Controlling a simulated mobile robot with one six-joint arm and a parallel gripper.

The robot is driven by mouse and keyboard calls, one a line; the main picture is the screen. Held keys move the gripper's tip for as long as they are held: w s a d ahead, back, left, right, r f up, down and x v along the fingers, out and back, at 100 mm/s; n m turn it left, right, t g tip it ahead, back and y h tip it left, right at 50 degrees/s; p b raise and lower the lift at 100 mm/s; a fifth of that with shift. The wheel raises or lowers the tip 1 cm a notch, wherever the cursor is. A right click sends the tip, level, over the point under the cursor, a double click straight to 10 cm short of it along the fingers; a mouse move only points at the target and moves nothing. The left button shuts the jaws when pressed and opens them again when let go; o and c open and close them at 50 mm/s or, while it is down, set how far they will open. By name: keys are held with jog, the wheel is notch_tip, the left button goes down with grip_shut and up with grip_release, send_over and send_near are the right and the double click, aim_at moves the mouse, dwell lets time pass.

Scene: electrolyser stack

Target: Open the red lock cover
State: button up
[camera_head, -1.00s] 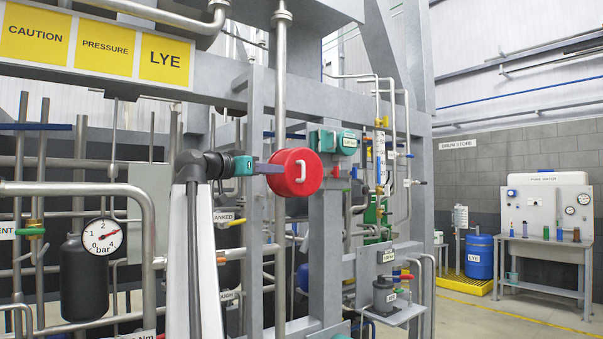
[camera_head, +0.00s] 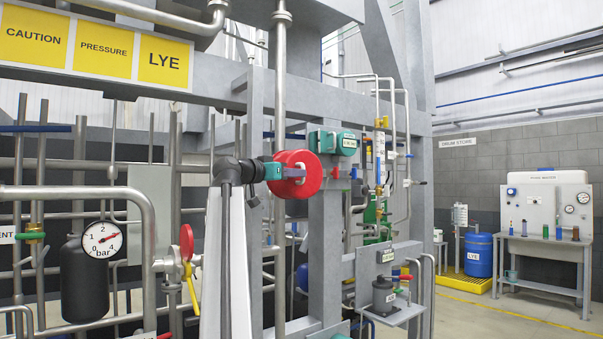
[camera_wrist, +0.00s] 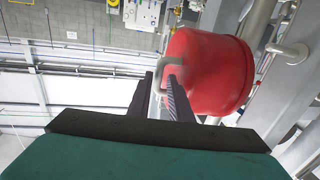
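The red lock cover (camera_head: 306,187) is a round red drum with a pale loop handle (camera_head: 299,167) on its front face. It looks closed in the head view, on the grey upright post. My gripper (camera_head: 291,172) reaches in from the left, its dark fingers in front of the cover's face at the handle. In the wrist view the cover (camera_wrist: 212,70) fills the right of centre. There the fingers (camera_wrist: 165,84) are apart, with the grey handle (camera_wrist: 160,66) at their tips, seemingly partly between them. I cannot tell whether they touch it.
A vertical pipe (camera_head: 280,80) runs down to just above the cover. A teal box (camera_head: 346,144) sits close to its right. The floor at right is open.

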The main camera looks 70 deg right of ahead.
jog(key=shift+p+x, duration=0.3)
jog(key=shift+x, duration=1.7)
grip_shut()
